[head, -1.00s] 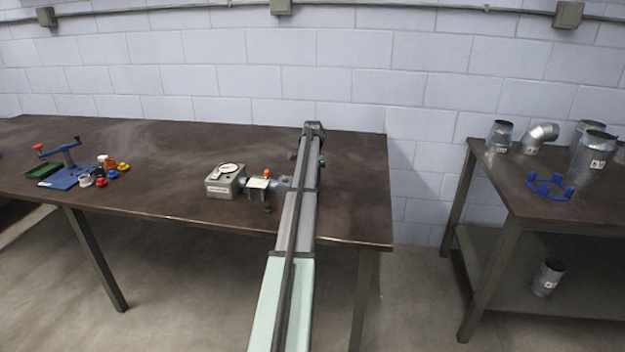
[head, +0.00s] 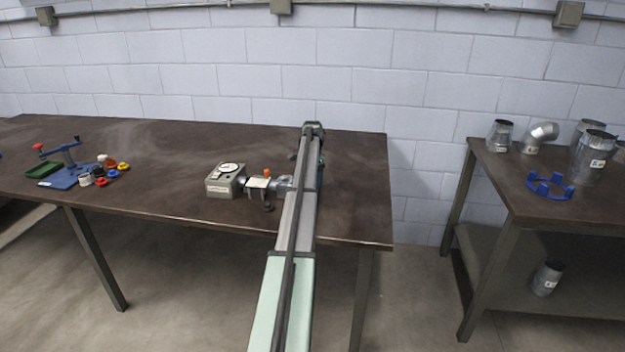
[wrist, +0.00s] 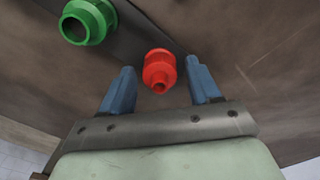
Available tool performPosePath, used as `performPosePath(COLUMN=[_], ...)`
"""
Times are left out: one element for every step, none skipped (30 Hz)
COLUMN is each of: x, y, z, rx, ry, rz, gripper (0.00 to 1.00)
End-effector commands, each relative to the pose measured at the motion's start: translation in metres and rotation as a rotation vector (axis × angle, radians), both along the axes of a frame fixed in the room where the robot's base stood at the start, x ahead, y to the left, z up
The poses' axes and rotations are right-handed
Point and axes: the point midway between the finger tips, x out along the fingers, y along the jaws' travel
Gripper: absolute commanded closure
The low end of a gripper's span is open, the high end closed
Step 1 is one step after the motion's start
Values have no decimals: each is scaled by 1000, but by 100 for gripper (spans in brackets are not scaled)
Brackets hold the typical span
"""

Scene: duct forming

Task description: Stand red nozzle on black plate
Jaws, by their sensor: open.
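The red nozzle (wrist: 160,72) shows in the wrist view between the two blue fingers of my gripper (wrist: 160,66). The fingers are open, with a visible gap on each side of the nozzle. Its round hole faces the camera. A green nozzle (wrist: 88,22) lies up and to the left, outside the fingers. A darker flat strip (wrist: 143,33) runs between the two nozzles; I cannot tell whether it is the black plate. In the head view my arm hides much of the work spot, and a small orange-red piece (head: 267,173) shows just left of it.
A grey box with a white dial (head: 225,181) stands left of my arm on the brown table (head: 180,205). A blue stand (head: 70,175) with several small coloured parts is further left.

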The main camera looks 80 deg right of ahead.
Motion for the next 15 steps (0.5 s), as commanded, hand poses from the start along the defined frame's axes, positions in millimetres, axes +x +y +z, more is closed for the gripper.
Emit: performPosePath(x=[0, 0, 0, 0, 0, 0, 0, 0, 0, 0, 0, 0, 0, 0, 0], y=[0, 0, 0, 0, -1, -1, -1, -1, -1, -1, -1, -1, -1, -1, -1], z=[4, 7, 11, 15, 19, 26, 31, 37, 45, 51, 56, 64, 70, 75, 82], rx=[0, 0, 0, -1, -1, -1, -3, -3, -1, -1, -1, -3, -3, -1, -1], ry=[0, 0, 0, 0, 0, 0, 0, 0, 0, 0, 0, 0, 0, 0, 0], rz=[0, 0, 0, 0, 0, 0, 0, 0, 0, 0, 0, 0, 0, 0, 0], gripper=[38, 38, 38, 38, 38, 38, 38, 38, 38, 38, 38, 38, 38, 38, 38])
